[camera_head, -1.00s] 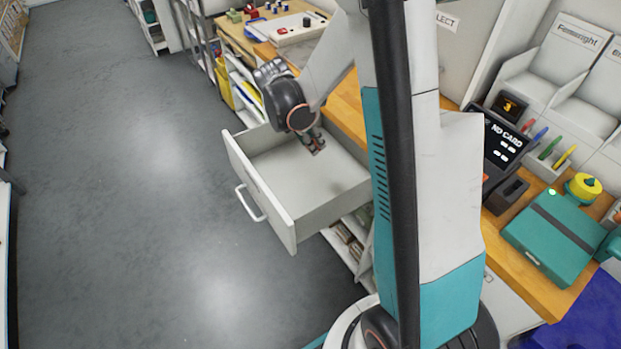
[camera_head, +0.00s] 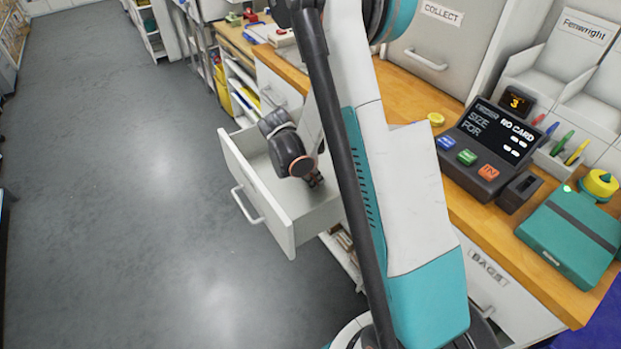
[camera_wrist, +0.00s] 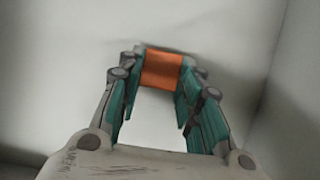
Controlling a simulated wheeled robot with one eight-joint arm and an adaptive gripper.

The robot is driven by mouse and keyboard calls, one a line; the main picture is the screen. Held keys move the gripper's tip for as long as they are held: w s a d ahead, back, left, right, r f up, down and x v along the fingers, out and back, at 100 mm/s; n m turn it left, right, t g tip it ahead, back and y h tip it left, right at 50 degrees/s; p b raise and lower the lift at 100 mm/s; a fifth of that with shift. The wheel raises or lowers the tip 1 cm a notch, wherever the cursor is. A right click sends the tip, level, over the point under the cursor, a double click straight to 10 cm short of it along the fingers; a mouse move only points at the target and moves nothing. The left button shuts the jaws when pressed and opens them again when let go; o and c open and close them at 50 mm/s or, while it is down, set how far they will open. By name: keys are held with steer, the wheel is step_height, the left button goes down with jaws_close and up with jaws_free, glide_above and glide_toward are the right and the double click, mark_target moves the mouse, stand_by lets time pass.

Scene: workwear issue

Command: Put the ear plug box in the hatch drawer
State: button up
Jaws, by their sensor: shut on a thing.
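The ear plug box (camera_wrist: 162,70) shows in the wrist view as a small orange block between the tips of my gripper (camera_wrist: 160,85). My gripper is shut on it, with a teal-padded finger touching each side. In the head view my gripper (camera_head: 315,181) is low inside the open hatch drawer (camera_head: 243,183), towards its right side. The drawer is white, pulled out, and bare apart from my gripper. The box is hard to make out in the head view. I cannot tell whether it touches the drawer floor.
A wooden counter (camera_head: 445,183) runs along the right, with a card terminal (camera_head: 490,145) and a teal case (camera_head: 575,235) on it. A closed hatch labelled COLLECT (camera_head: 440,50) stands behind. The grey floor (camera_head: 130,200) at left is clear.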

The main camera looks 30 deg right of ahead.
steer(key=o, duration=0.8)
steer(key=s+a+r+m+t+y+p, duration=0.1)
steer(key=s+a+r+m+p, duration=0.15)
steer(key=r, duration=0.55)
steer(key=s+a+r+m+t+p, duration=0.1)
steer(key=s+a+r+m, duration=0.2)
steer(key=r, duration=0.5)
steer(key=s+a+r+m+t+y+p, duration=0.15)
steer(key=a+r, duration=0.25)
steer(key=r, duration=0.5)
steer(key=shift+s+a+r+m+t+y, duration=0.3)
steer(key=shift+s+a+r+m+t, duration=0.5)
steer(key=shift+s+m, duration=1.15)
steer(key=shift+s+a+r+m+t+y, duration=0.35)
steer(key=shift+s+a+r+m, duration=0.8)
steer(key=shift+s+m, duration=0.8)
steer(key=shift+s+a+r+m+t+y, duration=0.3)
steer(key=shift+s+a+r+m+t, duration=0.5)
steer(key=shift+s+m, duration=1.15)
